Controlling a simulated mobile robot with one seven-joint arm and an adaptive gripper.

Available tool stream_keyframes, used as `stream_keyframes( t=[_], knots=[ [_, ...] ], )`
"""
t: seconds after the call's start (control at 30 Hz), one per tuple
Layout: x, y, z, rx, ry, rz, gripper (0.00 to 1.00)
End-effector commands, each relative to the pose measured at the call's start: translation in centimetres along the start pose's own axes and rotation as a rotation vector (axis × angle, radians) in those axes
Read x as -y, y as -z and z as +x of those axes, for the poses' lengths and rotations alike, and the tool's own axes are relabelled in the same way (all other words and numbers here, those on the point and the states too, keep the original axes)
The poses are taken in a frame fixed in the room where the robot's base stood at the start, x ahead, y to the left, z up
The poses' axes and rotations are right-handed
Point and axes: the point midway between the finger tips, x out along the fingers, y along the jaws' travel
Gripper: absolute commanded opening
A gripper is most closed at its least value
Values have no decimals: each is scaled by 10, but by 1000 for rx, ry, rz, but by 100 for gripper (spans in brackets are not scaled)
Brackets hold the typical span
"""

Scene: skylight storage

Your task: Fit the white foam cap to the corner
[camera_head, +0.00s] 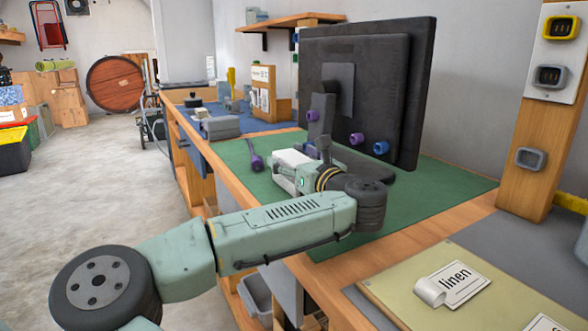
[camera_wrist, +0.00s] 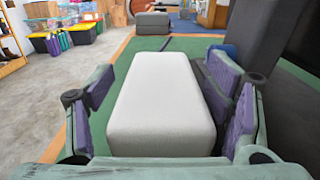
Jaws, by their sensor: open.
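The white foam cap (camera_wrist: 160,100) appears as a plain, rounded white block in the wrist view. It lies between the two purple-padded fingers of my gripper (camera_wrist: 160,84). The fingers are open, with a gap at the left; the right finger is close to the block, and I cannot tell if it touches. In the head view the white cap (camera_head: 290,158) shows beside my gripper (camera_head: 297,174), low over the green mat (camera_head: 235,150). A large dark monitor-like panel (camera_head: 400,80) stands on the mat behind my arm. Its lower right corner is visible; the cap's underside is hidden.
Purple and blue knobs, including a blue one (camera_head: 381,147), are on the panel. A purple-handled tool (camera_head: 255,160) lies on the mat. A grey case (camera_head: 220,127) sits farther back. A linen label card (camera_head: 455,284) lies at front right. Open floor is at left.

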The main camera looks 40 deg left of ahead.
Motion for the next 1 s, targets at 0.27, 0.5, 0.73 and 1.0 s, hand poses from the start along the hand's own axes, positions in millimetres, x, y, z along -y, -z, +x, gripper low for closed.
stream_keyframes(
  t=[0.27, 0.5, 0.73, 1.0],
  knots=[
    [0, 0, 0, 0, 1, 0, 63],
    [0, 0, -1, 0, 1, 0, 47],
    [0, 0, -1, 0, 1, 0, 31],
    [0, -1, 0, 0, 1, 0, 28]
  ],
)
